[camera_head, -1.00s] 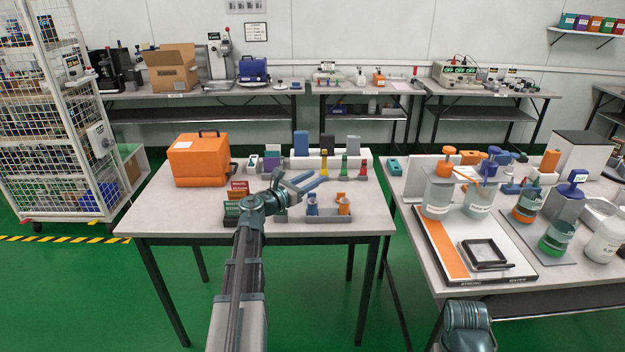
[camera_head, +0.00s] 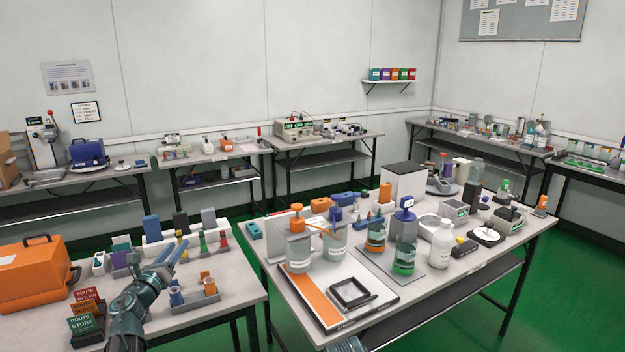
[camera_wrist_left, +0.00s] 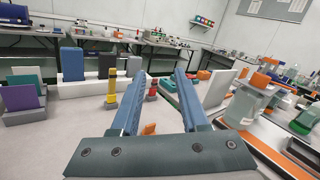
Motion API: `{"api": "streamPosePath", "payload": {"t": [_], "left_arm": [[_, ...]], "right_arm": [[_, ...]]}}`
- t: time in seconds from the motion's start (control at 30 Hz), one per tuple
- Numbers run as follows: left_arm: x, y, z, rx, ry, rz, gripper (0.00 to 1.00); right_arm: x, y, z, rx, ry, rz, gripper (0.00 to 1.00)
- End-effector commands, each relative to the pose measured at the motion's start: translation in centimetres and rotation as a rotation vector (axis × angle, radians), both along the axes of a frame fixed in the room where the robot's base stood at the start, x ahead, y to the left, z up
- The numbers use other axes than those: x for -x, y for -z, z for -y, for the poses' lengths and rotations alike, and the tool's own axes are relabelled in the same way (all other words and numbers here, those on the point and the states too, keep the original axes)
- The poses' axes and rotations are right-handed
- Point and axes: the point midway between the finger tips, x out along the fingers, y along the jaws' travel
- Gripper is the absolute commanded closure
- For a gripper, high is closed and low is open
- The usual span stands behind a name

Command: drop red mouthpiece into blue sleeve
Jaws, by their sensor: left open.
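A red mouthpiece-like piece (camera_head: 223,240) stands upright at the right of a row with yellow and green pieces on the left table. In the left wrist view the red piece (camera_wrist_left: 152,88) shows beyond and between the fingers, apart from them. A small blue cylinder (camera_head: 175,297), likely the blue sleeve, stands in a grey holder beside an orange one (camera_head: 209,285). My left gripper (camera_head: 175,249) is open and empty above the table, left of the red piece. In its wrist view the fingers (camera_wrist_left: 160,75) are spread.
An orange case (camera_head: 30,277) and labelled route cards (camera_head: 86,311) stand at the left. Tall blocks (camera_head: 151,228) stand behind the colored row. The right table holds jars (camera_head: 298,250) and a framed board (camera_head: 352,292). A gap separates the tables.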

Motion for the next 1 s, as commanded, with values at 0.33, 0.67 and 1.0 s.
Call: {"api": "streamPosePath", "payload": {"t": [0.33, 0.67, 1.0], "left_arm": [[0.3, 4.5, 7.1, 0.998, -0.402, -0.04, 0.55], [10.0, 17.4, 20.4, 1.752, -0.975, -0.31, 0.55], [23.8, 23.3, 32.0, 1.91, -1.586, -0.546, 0.55]], "right_arm": [[0.0, 0.0, 0.0, 0.0, 0.0, 0.0, 0.5], [0.0, 0.0, 0.0, 0.0, 0.0, 0.0, 0.5], [0.0, 0.0, 0.0, 0.0, 0.0, 0.0, 0.5]]}}
